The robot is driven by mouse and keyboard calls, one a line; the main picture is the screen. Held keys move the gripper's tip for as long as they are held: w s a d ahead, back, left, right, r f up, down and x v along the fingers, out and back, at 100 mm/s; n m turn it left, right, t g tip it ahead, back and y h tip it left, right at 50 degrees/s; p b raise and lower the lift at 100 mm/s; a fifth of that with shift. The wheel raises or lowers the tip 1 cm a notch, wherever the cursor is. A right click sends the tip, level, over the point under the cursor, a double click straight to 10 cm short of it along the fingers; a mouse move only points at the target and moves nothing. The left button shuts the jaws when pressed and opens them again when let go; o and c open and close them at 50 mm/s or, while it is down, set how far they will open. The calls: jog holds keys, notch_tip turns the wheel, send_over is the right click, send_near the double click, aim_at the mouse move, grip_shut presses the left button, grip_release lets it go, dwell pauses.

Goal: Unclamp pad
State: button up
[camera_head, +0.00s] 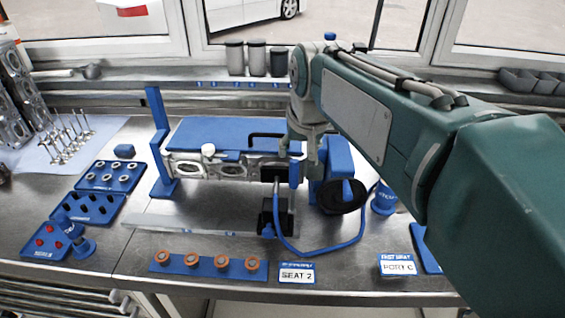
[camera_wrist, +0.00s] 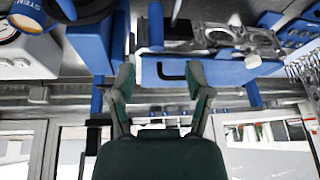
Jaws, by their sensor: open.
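The engine head (camera_head: 232,168), a grey casting with oval ports, is held on edge in a blue stand. Its ports also show in the wrist view (camera_wrist: 225,37). A black block (camera_head: 272,216) with a blue hose stands below its right end, and a dark square piece sits at that end. I cannot tell for sure which part is the pad. My gripper (camera_head: 303,158) is by the right end of the engine head, its fingertips partly hidden. In the wrist view my gripper (camera_wrist: 162,82) has its fingers wide apart, with nothing held between them.
A blue block (camera_head: 340,160) with a black round part stands right of the stand. Orange rings on a blue strip (camera_head: 165,266), a SEAT 2 card (camera_head: 297,274) and a PORT C card (camera_head: 397,266) line the front. Blue parts trays (camera_head: 95,207) and valves lie left. A shelf (camera_head: 150,76) runs behind.

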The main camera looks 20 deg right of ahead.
aim_at(294, 171)
jog(key=f, duration=0.1)
jog(key=w+d+f, duration=0.1)
jog(key=f, duration=0.2)
jog(key=shift+w+d+f, duration=0.2)
jog(key=shift+w+f, duration=0.05)
jog(key=shift+w, duration=0.1)
jog(key=x, duration=0.3)
jog(key=a+x, duration=0.1)
jog(key=x, duration=0.1)
jog(key=shift+w+a+f, duration=0.15)
jog(key=shift+f, duration=0.2)
jog(key=shift+d, duration=0.35)
jog(key=c, duration=0.7)
jog(key=shift+a+f, duration=0.1)
jog(key=shift+a, duration=0.05)
grip_shut()
